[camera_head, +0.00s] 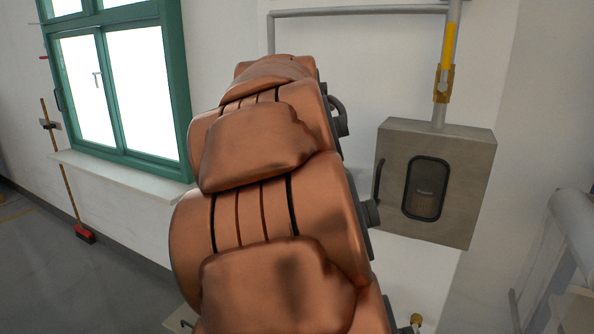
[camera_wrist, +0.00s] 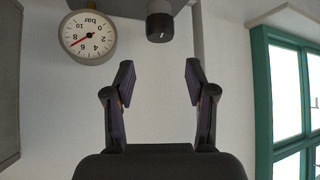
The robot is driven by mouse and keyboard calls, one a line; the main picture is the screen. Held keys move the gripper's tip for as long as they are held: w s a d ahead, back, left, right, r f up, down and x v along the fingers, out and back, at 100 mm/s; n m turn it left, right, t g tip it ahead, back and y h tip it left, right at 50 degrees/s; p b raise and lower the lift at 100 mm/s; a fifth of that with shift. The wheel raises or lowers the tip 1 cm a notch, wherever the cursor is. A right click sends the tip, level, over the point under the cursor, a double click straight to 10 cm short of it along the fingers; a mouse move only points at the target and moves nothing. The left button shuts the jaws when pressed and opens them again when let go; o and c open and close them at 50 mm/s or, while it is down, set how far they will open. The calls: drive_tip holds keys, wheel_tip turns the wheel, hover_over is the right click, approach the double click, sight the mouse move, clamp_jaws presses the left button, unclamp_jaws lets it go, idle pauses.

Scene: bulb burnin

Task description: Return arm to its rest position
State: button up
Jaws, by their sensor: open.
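My gripper (camera_wrist: 159,82) shows in the wrist view with its two dark fingers spread apart and nothing between them. A plain white wall lies behind the fingers. My copper-coloured arm (camera_head: 265,215) fills the middle of the head view, rising from the bottom edge and leaning away toward the wall. My gripper does not show in the head view.
A grey metal box (camera_head: 433,183) with a small dark window hangs on the wall, right of my arm. A green-framed window (camera_head: 178,90) is on the left, above a broom (camera_head: 84,234). The wrist view shows a pressure gauge (camera_wrist: 87,36) and black knob (camera_wrist: 159,24), both upside down.

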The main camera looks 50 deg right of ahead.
drive_tip(key=shift+s+a+r, duration=0.35)
drive_tip(key=shift+r, duration=0.1)
drive_tip(key=shift+a+f, duration=0.1)
drive_tip(key=s+a+f+n+g+y, duration=0.1)
drive_tip(key=s+a+f+n+y, duration=0.25)
drive_tip(key=a+f, duration=0.75)
drive_tip(key=s+a+f+n+g+y, duration=0.1)
drive_tip(key=s+a+f+n+g, duration=0.2)
drive_tip(key=s+a+f, duration=0.4)
drive_tip(key=s+a+f+n+g+y, duration=0.2)
drive_tip(key=s+a+f, duration=0.6)
drive_tip(key=s+a, duration=0.5)
drive_tip(key=shift+s+n+g, duration=0.65)
drive_tip(key=shift+n+g, duration=0.05)
drive_tip(key=shift+n, duration=0.15)
drive_tip(key=shift+y, duration=0.25)
